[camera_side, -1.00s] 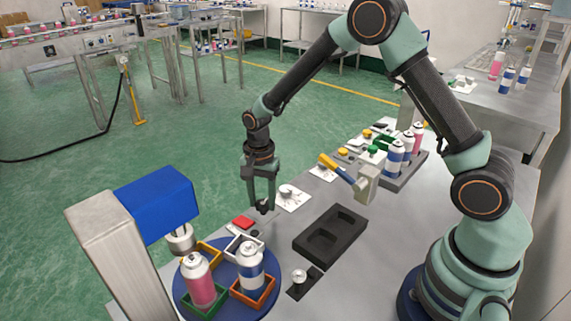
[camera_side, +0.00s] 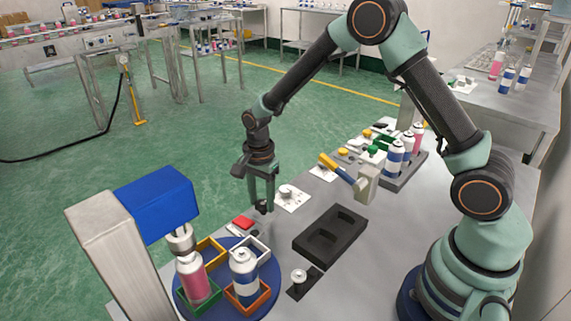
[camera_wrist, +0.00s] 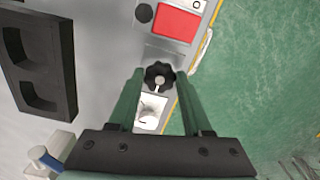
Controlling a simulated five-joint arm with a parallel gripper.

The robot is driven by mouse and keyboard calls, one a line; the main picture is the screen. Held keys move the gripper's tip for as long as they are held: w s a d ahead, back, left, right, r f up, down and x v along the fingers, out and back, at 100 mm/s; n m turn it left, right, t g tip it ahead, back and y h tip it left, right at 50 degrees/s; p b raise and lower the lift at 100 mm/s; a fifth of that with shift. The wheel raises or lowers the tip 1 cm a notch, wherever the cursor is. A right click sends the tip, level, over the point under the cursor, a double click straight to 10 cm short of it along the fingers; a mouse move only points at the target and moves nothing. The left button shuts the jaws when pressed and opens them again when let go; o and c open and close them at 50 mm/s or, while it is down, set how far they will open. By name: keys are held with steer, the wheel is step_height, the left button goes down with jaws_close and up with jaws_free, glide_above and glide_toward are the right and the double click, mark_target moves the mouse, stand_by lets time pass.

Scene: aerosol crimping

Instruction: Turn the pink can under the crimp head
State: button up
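The pink can (camera_side: 193,280) stands upright in the green-framed holder (camera_side: 205,305) on the blue turntable (camera_side: 262,312). In the side view its top is right beneath the crimp head (camera_side: 181,240), which hangs from the blue press arm. I cannot tell whether they touch or line up exactly. A white and blue can (camera_side: 244,278) stands in the orange holder (camera_side: 260,299). My gripper (camera_side: 262,204) points down at the black lobed knob, with its fingers on either side of it. The knob (camera_wrist: 160,75) shows between the fingertips in the wrist view, and the fingers look closed on it.
A red button (camera_side: 243,222) sits close to my gripper, and also shows in the wrist view (camera_wrist: 178,22). A black tray with recesses (camera_side: 330,235) lies to the right. A rack of cans (camera_side: 400,180) stands farther back. The yellow (camera_side: 208,250) and white holders look empty.

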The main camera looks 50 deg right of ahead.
mark_target(262, 204)
steer(key=o, duration=0.4)
steer(key=shift+r, duration=0.1)
steer(key=shift+r, duration=6.05)
steer(key=s+d+r+n+t, duration=0.1)
steer(key=s+r+n+t, duration=0.1)
steer(key=s+n, duration=0.3)
steer(key=s+d+r+n+t, duration=0.1)
steer(key=s+r+n, duration=0.3)
steer(key=s+n, duration=0.1)
steer(key=s+d+r+n+t, duration=0.2)
steer(key=s+r+n, duration=0.2)
steer(key=s+n, duration=0.1)
steer(key=shift+s+n+t, duration=0.3)
steer(key=shift+s+n, duration=0.1)
steer(key=shift+s, duration=0.05)
